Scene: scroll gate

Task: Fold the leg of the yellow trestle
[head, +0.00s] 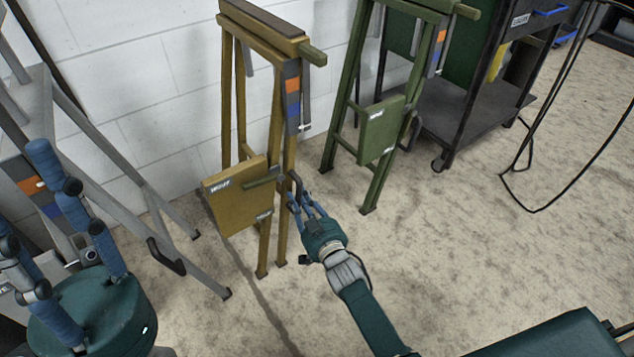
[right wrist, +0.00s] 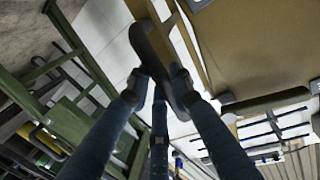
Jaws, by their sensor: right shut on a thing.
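The yellow trestle (head: 277,110) stands upright by the white wall in the head view, with a yellow panel (head: 232,205) low on its front and its legs on the floor. A dark curved handle (head: 297,184) sits at its right leg. My right gripper (head: 298,197) is shut on this handle. In the right wrist view the dark handle (right wrist: 150,50) lies between my blue fingers, and the trestle's yellow panel (right wrist: 255,50) fills the upper right. My left gripper (head: 65,235) is close to the camera at the lower left, its fingers spread and empty, away from the trestle.
A green trestle (head: 383,125) stands to the right, with a dark wheeled cart (head: 480,110) beyond it. A grey trestle (head: 125,185) stands at the left, behind my left gripper. Black cables (head: 530,190) hang at the right. The floor (head: 440,250) in front is clear.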

